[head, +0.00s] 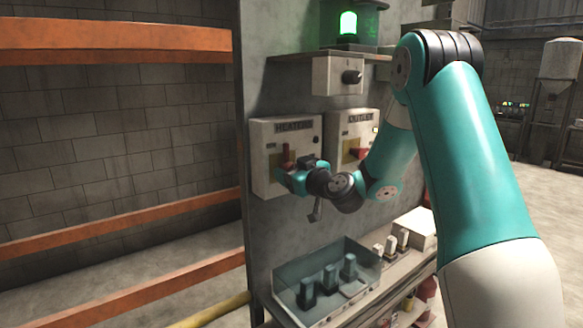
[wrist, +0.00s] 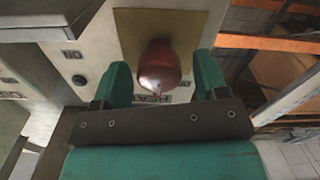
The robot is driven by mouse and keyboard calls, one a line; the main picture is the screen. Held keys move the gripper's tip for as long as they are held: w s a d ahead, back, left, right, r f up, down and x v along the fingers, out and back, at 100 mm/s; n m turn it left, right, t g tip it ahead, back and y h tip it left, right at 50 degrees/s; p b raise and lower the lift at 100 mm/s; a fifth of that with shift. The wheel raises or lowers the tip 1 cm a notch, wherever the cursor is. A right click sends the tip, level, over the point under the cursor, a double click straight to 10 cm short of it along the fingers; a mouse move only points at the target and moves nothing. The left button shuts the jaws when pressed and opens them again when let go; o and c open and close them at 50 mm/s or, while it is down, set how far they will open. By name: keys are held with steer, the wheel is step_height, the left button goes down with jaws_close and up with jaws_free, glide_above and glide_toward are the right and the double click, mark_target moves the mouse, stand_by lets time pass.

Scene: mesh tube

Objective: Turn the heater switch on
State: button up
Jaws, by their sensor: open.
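The heater switch is a box labelled "HEATERS" (head: 258,150) on the grey panel, with a red handle (head: 286,154) on a yellowish plate. In the wrist view the rounded red handle (wrist: 158,64) shows between my two teal fingers, with a gap on each side. My gripper (head: 287,176) is at the lower front of this box, and it also shows in the wrist view (wrist: 162,80). It is open and holds nothing. My gripper partly hides the handle's lower part in the head view. I cannot tell whether the fingers touch the handle.
A knob box (head: 338,76) and a lit green lamp (head: 348,24) are above. A tray (head: 283,275) with several upright pieces is below. Orange rails (head: 110,228) stand left.

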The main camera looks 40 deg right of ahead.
steer(key=c, duration=0.9)
steer(key=shift+a, duration=0.15)
